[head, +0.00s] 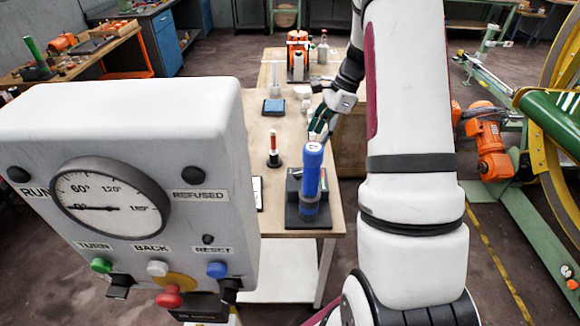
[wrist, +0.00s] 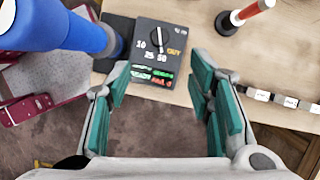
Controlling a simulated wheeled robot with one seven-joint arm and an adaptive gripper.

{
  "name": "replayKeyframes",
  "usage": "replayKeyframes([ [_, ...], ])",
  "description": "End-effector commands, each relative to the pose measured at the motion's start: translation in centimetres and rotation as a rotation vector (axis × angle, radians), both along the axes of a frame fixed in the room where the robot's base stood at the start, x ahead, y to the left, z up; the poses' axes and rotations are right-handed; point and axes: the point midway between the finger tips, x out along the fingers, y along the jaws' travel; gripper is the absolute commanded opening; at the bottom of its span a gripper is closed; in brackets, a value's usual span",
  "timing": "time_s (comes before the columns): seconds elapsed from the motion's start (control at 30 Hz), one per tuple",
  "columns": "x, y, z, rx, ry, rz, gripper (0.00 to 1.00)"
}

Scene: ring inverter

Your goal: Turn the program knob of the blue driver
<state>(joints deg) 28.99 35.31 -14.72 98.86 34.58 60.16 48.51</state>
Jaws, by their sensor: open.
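The blue driver (head: 311,175) stands upright on a dark base (head: 310,218) near the front edge of the workbench. In the wrist view the blue driver (wrist: 62,28) lies at upper left. Beside it is a dark control panel (wrist: 150,68) with the round black program knob (wrist: 157,40), marked 10, 25, 50 and OUT. The knob has a pale mark; I cannot tell its exact setting. My gripper (wrist: 160,72) is open and empty, its green-padded fingers apart on either side of the panel in the picture, not touching the knob.
A red-and-white rod on a dark stand (head: 273,150) is left of the driver. A large grey gauge box (head: 130,120) fills the left foreground.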

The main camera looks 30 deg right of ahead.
Motion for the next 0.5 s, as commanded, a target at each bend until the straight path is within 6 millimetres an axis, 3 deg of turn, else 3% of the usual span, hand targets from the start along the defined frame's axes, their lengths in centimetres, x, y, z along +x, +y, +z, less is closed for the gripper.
replayKeyframes([
  [0.17,0.1,0.4,-1.4,0.004,0.004,-0.007,0.47],
  [0.5,0.9,2.8,-7.3,0.005,0.007,-0.003,0.47],
])
